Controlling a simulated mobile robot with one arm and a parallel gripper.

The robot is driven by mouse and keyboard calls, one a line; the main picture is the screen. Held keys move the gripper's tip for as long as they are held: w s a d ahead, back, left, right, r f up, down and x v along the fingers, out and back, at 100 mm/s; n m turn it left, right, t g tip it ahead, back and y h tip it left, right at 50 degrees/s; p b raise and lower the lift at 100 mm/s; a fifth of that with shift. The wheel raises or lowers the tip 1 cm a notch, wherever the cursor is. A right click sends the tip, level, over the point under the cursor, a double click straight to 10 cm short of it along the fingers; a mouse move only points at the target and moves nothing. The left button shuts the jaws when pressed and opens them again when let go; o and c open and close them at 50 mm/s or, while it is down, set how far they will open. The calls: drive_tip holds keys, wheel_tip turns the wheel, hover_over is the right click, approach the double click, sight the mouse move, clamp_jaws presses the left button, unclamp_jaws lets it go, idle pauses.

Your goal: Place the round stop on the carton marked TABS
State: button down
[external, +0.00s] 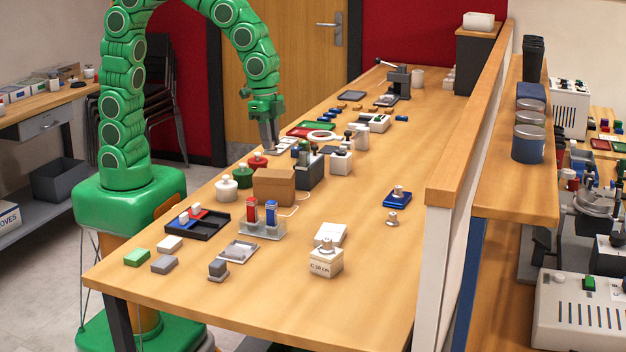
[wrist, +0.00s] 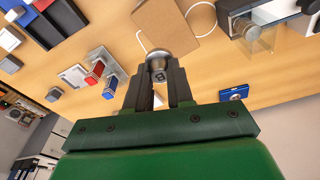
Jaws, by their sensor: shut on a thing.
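My gripper (external: 270,146) is above the far left part of the bench, fingers pointing down. In the wrist view my gripper (wrist: 160,82) is shut on a small round grey metal piece (wrist: 158,65), which looks like the round stop; it is hard to make out in the external view. A plain brown carton (external: 274,188) stands mid-bench, and a brown surface (wrist: 172,20) that looks like it shows beyond the held piece. I cannot read TABS anywhere.
Red and blue blocks in a clear holder (external: 262,228), a black tray (external: 198,225) and pots with knobs (external: 227,189) stand around the brown carton. The front right bench is clear.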

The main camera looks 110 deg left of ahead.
sight(275, 174)
drive_tip(key=shift+a+r, duration=0.5)
drive_tip(key=shift+a, duration=0.3)
drive_tip(key=shift+f, duration=3.8)
drive_tip(key=shift+f, duration=0.1)
drive_tip(key=c, duration=1)
unclamp_jaws()
wheel_tip(275, 174, up, 12)
drive_tip(key=s, duration=0.1)
drive_tip(key=shift+s+a, duration=0.2)
drive_tip(key=shift+s, duration=0.05)
